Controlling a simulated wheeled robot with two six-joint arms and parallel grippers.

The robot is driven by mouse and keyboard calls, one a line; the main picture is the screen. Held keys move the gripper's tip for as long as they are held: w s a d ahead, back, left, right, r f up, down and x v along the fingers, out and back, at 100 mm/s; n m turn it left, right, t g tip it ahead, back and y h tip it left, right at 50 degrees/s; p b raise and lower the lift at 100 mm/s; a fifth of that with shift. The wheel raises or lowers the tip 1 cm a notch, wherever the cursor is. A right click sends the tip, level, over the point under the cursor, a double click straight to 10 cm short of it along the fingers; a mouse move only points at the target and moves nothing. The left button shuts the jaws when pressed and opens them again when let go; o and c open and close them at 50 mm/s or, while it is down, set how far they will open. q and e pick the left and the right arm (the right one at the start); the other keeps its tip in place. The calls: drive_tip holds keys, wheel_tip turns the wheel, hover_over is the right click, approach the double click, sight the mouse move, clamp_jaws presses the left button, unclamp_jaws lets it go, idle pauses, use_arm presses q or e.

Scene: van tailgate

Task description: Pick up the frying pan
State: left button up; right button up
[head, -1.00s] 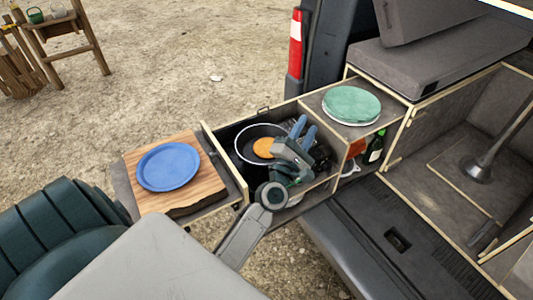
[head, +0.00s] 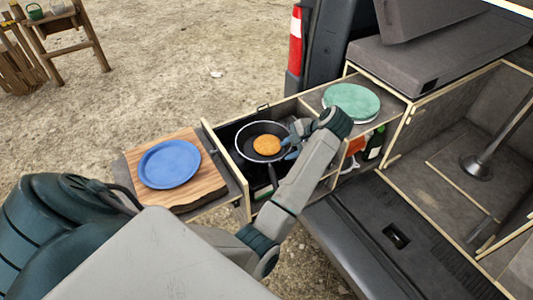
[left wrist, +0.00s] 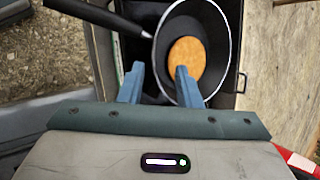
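The dark frying pan (head: 246,135) with a pale rim sits on a stove in the open drawer and holds a round orange-brown patty (head: 267,145). Its dark handle points toward the front of the drawer. In the left wrist view, the pan (left wrist: 213,82) fills the upper middle and its handle (left wrist: 118,16) runs to the upper left. My left gripper (head: 290,146) is at the pan's right side. Its blue fingers (left wrist: 157,70) are apart with nothing gripped; one overlaps the pan's interior in the picture. Contact with the rim cannot be told. My right gripper is not in view.
A blue plate (head: 169,165) lies on a wooden board (head: 203,183) left of the drawer. A green round lid-like item (head: 351,102) lies on the counter to the right. A dark bottle (head: 375,145) stands below it. Drawer walls (head: 222,160) surround the pan.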

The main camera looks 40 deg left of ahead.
sight(272, 161)
use_arm(q)
drive_tip(key=b+x, duration=0.2)
drive_tip(key=x, duration=0.1)
drive_tip(key=b+x, duration=0.3)
drive_tip(key=x, duration=0.1)
drive_tip(key=shift+d+f, duration=0.15)
drive_tip(key=shift+f, duration=0.2)
drive_tip(key=shift+p, duration=0.95)
drive_tip(key=shift+p+x, duration=0.55)
drive_tip(key=shift+x, duration=0.65)
drive_tip(key=shift+a+f, duration=0.3)
drive_tip(key=shift+f, duration=0.1)
clamp_jaws()
